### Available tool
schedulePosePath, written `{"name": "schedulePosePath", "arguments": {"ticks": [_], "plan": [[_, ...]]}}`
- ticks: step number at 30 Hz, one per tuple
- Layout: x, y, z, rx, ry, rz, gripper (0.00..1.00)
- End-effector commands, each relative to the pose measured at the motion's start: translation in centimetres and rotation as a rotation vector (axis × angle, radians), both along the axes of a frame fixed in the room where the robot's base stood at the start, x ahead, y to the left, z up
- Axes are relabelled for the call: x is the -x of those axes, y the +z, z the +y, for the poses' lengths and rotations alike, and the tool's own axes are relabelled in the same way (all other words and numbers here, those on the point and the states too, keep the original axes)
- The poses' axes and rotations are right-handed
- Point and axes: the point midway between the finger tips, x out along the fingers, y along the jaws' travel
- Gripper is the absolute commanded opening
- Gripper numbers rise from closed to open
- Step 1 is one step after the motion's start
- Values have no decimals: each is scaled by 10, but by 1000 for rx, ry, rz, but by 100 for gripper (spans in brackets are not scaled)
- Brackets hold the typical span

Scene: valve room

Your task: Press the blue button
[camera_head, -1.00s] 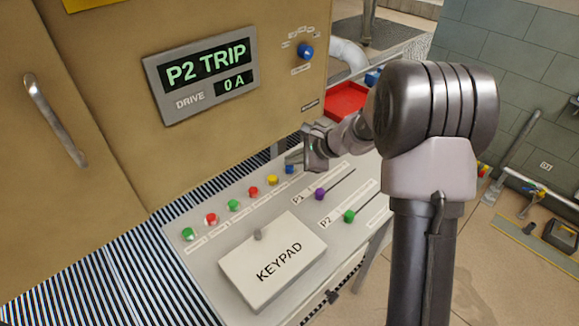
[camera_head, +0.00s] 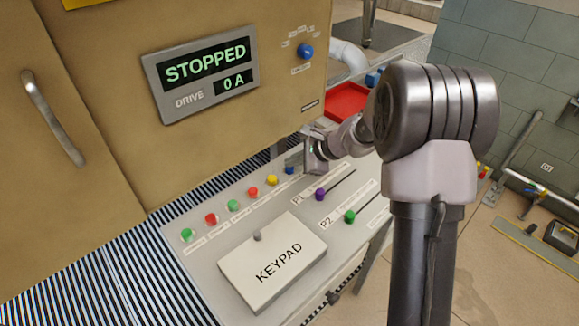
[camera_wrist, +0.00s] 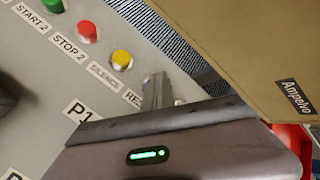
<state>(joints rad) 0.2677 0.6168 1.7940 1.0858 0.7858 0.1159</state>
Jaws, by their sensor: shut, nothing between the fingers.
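The blue button (camera_head: 289,170) is at the far right end of the row of coloured buttons on the sloped grey panel (camera_head: 205,262). My gripper (camera_head: 294,162) is shut and empty, its fingertips right at the blue button, partly covering it. I cannot tell whether they touch it. In the wrist view the closed fingertips (camera_wrist: 157,88) point down at the panel past the yellow button (camera_wrist: 121,60), beside a label starting "RE". The blue button is hidden there.
The display (camera_head: 207,73) on the tan cabinet reads "STOPPED" and "0 A". A blue knob (camera_head: 305,51) is on the cabinet face. A keypad box (camera_head: 272,262) and the purple (camera_head: 320,194) and green (camera_head: 350,216) slider knobs are on the panel. A red tray (camera_head: 346,101) lies behind.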

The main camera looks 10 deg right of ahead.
Motion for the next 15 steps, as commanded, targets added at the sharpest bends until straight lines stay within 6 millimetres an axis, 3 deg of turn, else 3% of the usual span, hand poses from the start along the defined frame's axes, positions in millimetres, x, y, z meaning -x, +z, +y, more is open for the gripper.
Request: {"name": "schedulePosePath", "arguments": {"ticks": [9, 15], "plan": [[0, 16, 0, 0, 1, 1, 0], [0, 17, 0, 0, 1, 1, 0]]}}
